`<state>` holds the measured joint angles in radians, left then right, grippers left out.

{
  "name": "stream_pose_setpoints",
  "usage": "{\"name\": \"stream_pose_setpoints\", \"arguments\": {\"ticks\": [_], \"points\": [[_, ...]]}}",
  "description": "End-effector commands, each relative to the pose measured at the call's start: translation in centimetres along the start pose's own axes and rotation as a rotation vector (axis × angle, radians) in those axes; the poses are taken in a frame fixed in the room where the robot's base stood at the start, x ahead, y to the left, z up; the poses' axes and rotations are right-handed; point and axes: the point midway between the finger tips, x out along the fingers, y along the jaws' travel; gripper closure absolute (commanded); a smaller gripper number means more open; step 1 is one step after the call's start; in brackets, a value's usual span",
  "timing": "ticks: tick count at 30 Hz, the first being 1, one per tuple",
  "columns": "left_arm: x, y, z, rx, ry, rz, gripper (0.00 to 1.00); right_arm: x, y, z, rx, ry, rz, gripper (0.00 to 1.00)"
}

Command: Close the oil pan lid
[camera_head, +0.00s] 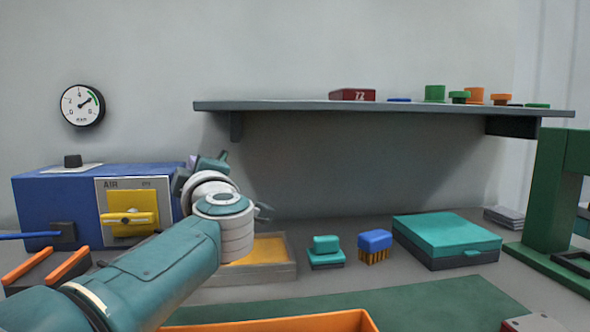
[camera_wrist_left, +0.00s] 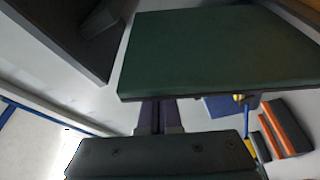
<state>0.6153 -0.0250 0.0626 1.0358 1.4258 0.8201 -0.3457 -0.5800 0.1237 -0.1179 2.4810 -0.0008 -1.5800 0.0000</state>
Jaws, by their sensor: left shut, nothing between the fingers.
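A shallow tray with a yellow-orange inside, which looks like the oil pan (camera_head: 285,270), sits on the bench behind my left forearm. Its left part is hidden by the arm. My left gripper (camera_wrist_left: 158,103) is shut and empty. In the head view its hand is mostly hidden behind my wrist, above the pan. In the left wrist view a flat dark green panel (camera_wrist_left: 215,50) lies just beyond the fingertips. It may be the lid; I cannot tell whether the fingers touch it. No lid shows clearly in the head view. My right gripper is not in view.
A blue box with a yellow valve (camera_head: 130,213) stands left of the pan. A teal block (camera_head: 326,250), a blue brush (camera_head: 375,243) and a teal-topped case (camera_head: 445,240) stand right. A shelf (camera_head: 380,106) overhangs behind. An orange bin (camera_head: 300,322) is in front.

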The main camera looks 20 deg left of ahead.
Motion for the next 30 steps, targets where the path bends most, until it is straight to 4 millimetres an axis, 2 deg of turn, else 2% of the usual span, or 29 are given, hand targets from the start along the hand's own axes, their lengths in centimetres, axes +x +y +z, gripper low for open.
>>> {"name": "stream_pose_setpoints", "arguments": {"ticks": [1, 15, 21, 30], "points": [[-0.2, -0.4, 0.9, 0.042, -0.002, 0.013, 1.00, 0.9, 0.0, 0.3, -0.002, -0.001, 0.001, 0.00], [-2.4, -0.4, 7.2, 0.436, -0.001, 0.154, 1.00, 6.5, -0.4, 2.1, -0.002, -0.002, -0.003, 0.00], [-3.0, -0.8, 8.9, 0.554, 0.000, 0.194, 1.00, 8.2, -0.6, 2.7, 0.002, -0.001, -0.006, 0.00], [-3.5, -1.0, 10.1, 0.646, 0.001, 0.227, 1.00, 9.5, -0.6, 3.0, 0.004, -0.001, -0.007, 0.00]]}}
